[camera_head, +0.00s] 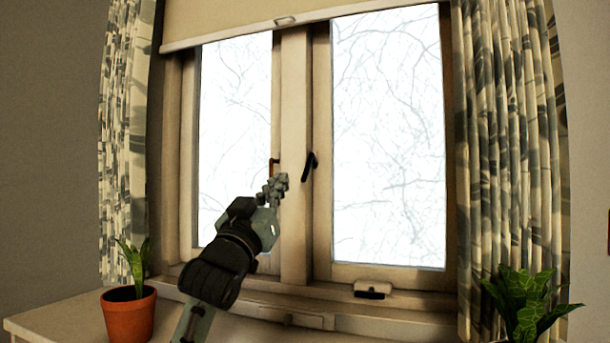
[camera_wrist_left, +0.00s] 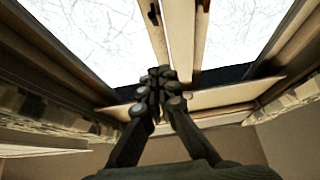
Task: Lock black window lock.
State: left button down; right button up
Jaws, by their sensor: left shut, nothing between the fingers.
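The black window lock (camera_head: 310,164) is a small dark handle on the frame of the right sash, beside the centre post. It stands near upright, slightly tilted. In the left wrist view the shut fingers (camera_wrist_left: 161,77) point up towards the window, and two small dark handles show at the top edge. My right gripper is not in view.
A white fitting with a black catch (camera_head: 372,291) sits at the bottom of the right sash. A raised blind (camera_head: 240,22) hangs above. Patterned curtains (camera_head: 512,150) flank the window. Potted plants (camera_head: 128,316) stand at the lower left and lower right.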

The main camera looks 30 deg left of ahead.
pick_arm(q)
jog(key=shift+s+r, duration=0.1)
jog(key=shift+s, duration=0.1)
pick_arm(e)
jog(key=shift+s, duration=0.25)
